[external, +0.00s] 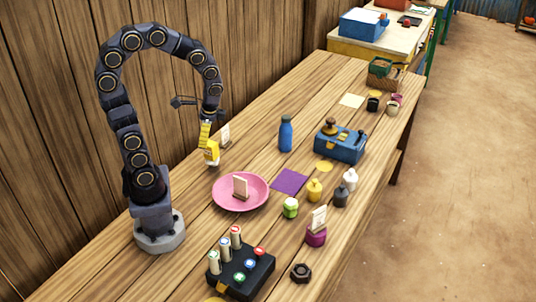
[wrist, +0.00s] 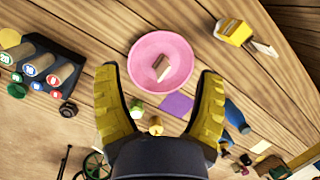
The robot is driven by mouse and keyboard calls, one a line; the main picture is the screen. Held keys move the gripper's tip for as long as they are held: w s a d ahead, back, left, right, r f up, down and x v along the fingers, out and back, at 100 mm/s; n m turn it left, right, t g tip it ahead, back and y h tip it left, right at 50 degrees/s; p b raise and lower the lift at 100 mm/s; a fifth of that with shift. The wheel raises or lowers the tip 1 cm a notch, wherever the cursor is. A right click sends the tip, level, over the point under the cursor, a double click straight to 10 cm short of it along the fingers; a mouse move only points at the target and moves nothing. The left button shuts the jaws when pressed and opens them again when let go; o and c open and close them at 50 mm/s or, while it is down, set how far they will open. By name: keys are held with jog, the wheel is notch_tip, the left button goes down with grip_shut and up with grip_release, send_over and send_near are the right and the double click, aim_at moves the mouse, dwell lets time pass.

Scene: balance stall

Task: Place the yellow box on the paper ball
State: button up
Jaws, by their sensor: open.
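The yellow box (external: 212,156), with a white patch, stands on the table by the wall in the external view. In the wrist view the yellow box (wrist: 235,32) is at the upper right, outside my fingers. My gripper (external: 205,138) is open and empty, above the table beside the box in the picture; the exact gap is unclear. Its two yellow fingers (wrist: 160,72) are spread wide in the wrist view. I cannot identify a paper ball for sure; a small round white and green thing (external: 290,208) sits right of the pink plate.
The pink plate (external: 262,203) holds a small card stand (external: 240,186). A purple square (external: 290,181), a blue bottle (external: 285,134) and a blue balance box (external: 340,145) lie to the right. A dark rack (external: 241,272) is at the front. Another card (external: 225,134) stands by the box.

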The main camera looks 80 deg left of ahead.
jog(key=s+d+r+n+h, duration=0.2)
jog(key=s+d+r+n, duration=0.1)
jog(key=s+d, duration=0.4)
jog(key=shift+d+t, duration=0.4)
jog(key=shift+d, duration=0.35)
